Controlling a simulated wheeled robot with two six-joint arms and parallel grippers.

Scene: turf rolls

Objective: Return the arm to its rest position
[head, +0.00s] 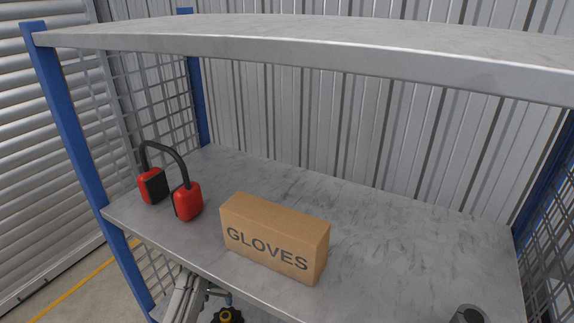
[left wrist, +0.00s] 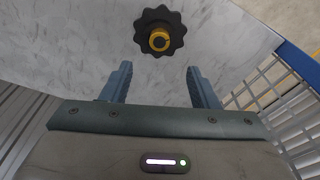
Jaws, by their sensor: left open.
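My left gripper (head: 218,294) shows in the head view at the bottom edge, just below the front edge of the shelf board. In the left wrist view its two blue-grey fingers (left wrist: 158,76) stand wide apart with nothing between them. A black lobed knob with a yellow ring (left wrist: 158,33) lies on a grey surface beyond the fingertips, apart from them. The knob also shows in the head view (head: 228,316), partly cut off by the bottom edge. My right gripper is not seen.
The grey shelf board (head: 420,240) holds red and black ear defenders (head: 187,202) at left and a cardboard GLOVES box (head: 270,238) near its front edge. An upper board (head: 330,50), blue posts (head: 75,130) and mesh sides (head: 150,95) enclose it. The board's right part is mostly clear.

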